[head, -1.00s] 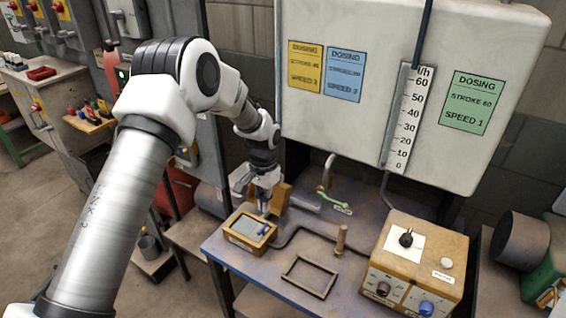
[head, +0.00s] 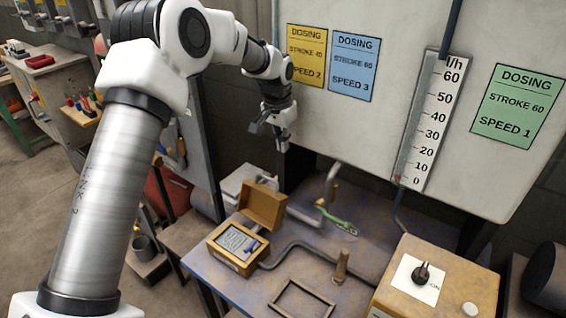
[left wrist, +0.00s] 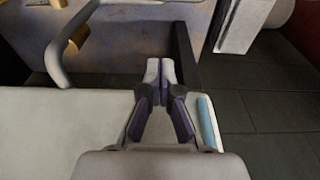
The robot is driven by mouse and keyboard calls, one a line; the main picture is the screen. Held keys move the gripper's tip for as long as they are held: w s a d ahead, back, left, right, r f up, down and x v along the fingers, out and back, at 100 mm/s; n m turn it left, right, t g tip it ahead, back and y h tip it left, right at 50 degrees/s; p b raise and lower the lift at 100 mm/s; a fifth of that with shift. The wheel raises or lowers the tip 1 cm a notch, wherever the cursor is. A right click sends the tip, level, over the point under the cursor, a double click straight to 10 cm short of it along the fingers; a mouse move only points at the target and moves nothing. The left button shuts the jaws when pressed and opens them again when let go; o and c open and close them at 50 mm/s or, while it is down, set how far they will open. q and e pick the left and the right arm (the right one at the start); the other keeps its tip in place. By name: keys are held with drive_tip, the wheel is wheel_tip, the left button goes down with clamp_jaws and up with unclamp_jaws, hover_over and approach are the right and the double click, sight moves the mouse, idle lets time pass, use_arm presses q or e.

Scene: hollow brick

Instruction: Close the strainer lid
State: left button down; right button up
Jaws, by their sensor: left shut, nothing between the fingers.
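The strainer (head: 237,249) is a small brown box on the blue-grey bench, with a grey screen and a small blue part on top. Its lid (head: 264,205) stands raised at the back edge, so the strainer is open. My left gripper (head: 284,147) is above and behind the lid, apart from it, in front of the white cabinet's lower left area. In the left wrist view its fingers (left wrist: 160,70) are together and empty. My right gripper is not in view.
A bent grey pipe (head: 331,183) and a green-handled part (head: 335,220) are behind the strainer. A dark frame (head: 302,300) and a small upright post (head: 341,266) are at the right. A control box (head: 412,278) stands further right. The white cabinet (head: 400,60) hangs above.

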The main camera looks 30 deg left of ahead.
use_arm(q)
wheel_tip(320, 180, down, 9)
drive_tip(key=s+p, duration=0.2)
drive_tip(key=p, duration=0.2)
drive_tip(key=shift+s+r, duration=0.2)
drive_tip(key=shift+s+a, duration=0.1)
